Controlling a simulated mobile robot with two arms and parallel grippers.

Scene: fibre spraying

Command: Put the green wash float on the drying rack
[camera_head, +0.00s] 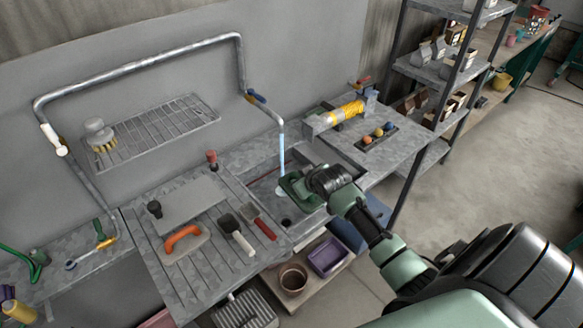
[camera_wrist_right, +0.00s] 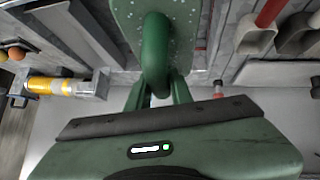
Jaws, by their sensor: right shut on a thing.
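The green wash float (camera_head: 297,190) is held over the sink basin (camera_head: 262,186) by my right gripper (camera_head: 317,184), beside the water stream (camera_head: 281,150); I cannot tell if the water touches it. In the right wrist view the speckled green float (camera_wrist_right: 187,22) shows its looped handle (camera_wrist_right: 155,60), with the right gripper (camera_wrist_right: 158,97) shut on it. The slatted drying rack (camera_head: 165,128) is on the wall at the left, above the draining board. A brush with a grey top (camera_head: 98,133) stands on its left end; the rest is bare. My left gripper is out of view.
The ribbed draining board (camera_head: 190,275) holds an orange-handled float (camera_head: 183,240), a white-handled tool (camera_head: 238,235) and a red-handled tool (camera_head: 260,222). A bent pipe (camera_head: 140,62) arches around the rack. A yellow roll (camera_head: 342,113) and small balls (camera_head: 378,133) are right of the sink.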

